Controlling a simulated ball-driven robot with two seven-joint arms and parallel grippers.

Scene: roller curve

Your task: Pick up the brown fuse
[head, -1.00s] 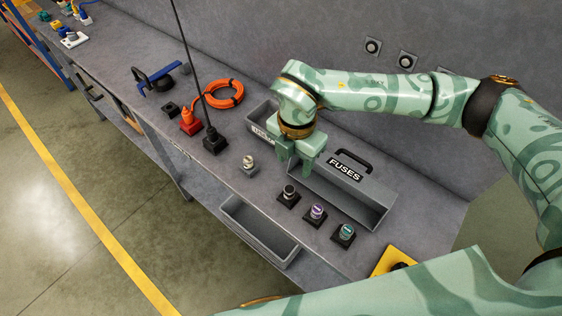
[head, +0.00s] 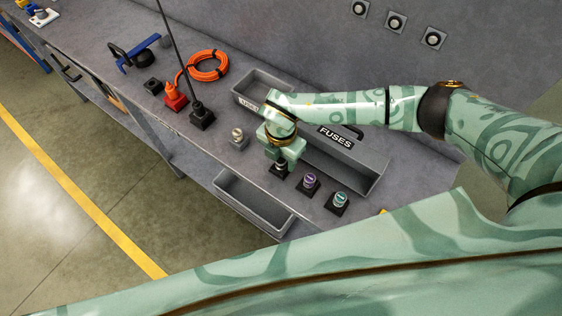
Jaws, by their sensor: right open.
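A dark fuse (head: 280,169) with a pale top stands on a black square base on the bench, mostly hidden under my right gripper. Its colour is hard to tell; no other fuse in view looks clearly brown. My right gripper (head: 281,161) points down over this fuse, open, with its fingertips at the fuse's top. I cannot tell whether they touch it. A purple fuse (head: 309,180) and a teal fuse (head: 341,198) stand on black bases to its right. My left gripper is not in view.
The grey FUSES box (head: 355,165) lies just behind the fuses, with a grey bin (head: 262,83) beside it. A pale knob-like part (head: 237,134), a black base with a rod (head: 201,117), a red part (head: 174,97) and an orange coil (head: 208,66) stand left. An open tray (head: 252,205) hangs at the front edge.

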